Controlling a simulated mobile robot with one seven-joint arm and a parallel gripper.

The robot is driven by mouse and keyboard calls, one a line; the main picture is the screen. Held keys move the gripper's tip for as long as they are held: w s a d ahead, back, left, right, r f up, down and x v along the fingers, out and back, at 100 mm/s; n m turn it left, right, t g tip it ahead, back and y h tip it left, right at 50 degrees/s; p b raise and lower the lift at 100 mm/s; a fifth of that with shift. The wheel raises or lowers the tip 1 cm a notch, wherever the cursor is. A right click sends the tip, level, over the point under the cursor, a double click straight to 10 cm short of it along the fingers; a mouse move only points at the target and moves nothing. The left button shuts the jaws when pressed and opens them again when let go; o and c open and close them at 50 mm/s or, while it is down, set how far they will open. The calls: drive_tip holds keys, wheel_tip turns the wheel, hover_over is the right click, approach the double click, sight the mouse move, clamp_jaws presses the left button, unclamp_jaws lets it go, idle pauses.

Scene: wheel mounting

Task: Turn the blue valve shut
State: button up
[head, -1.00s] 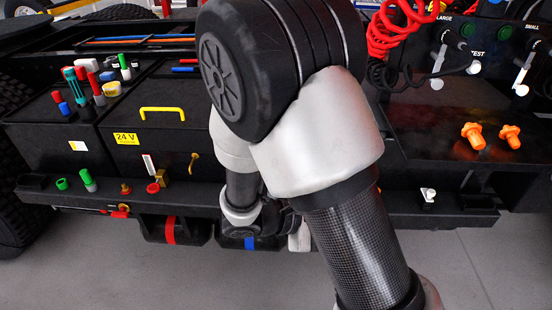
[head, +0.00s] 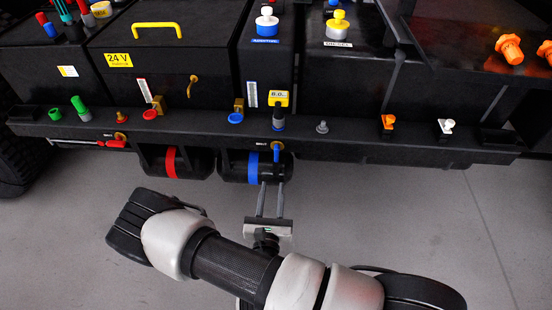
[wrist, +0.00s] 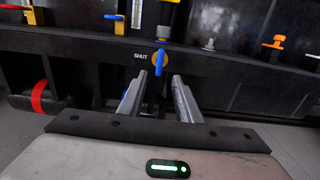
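The blue valve handle (head: 277,152) hangs straight down from a yellow round plate under the front ledge, above the blue-banded tank. In the wrist view the blue valve handle (wrist: 160,62) shows upright between the fingertips, with a SHUT label (wrist: 140,57) to the left of its plate. My gripper (head: 272,185) is open and empty, its two fingers pointing at the valve from below and in front. In the wrist view my gripper (wrist: 158,77) has one finger to each side of the handle's line. The tips look just short of it; contact cannot be told.
The blue-banded tank (head: 253,167) hangs right behind the fingers, and a red-banded tank (head: 171,162) is to its left. A red valve handle (head: 111,144) lies sideways further left. The ledge (head: 350,138) carries several coloured fittings. Open floor (head: 400,220) lies in front.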

sight(276, 155)
drive_tip(key=w, duration=0.4)
drive_tip(key=w+b, duration=0.1)
drive_tip(key=w, duration=0.4)
drive_tip(key=w+b, duration=0.1)
drive_tip(key=w, duration=0.3)
drive_tip(key=shift+w+d, duration=0.25)
drive_tip(key=shift+w, duration=0.15)
drive_tip(key=shift+c, duration=0.2)
clamp_jaws()
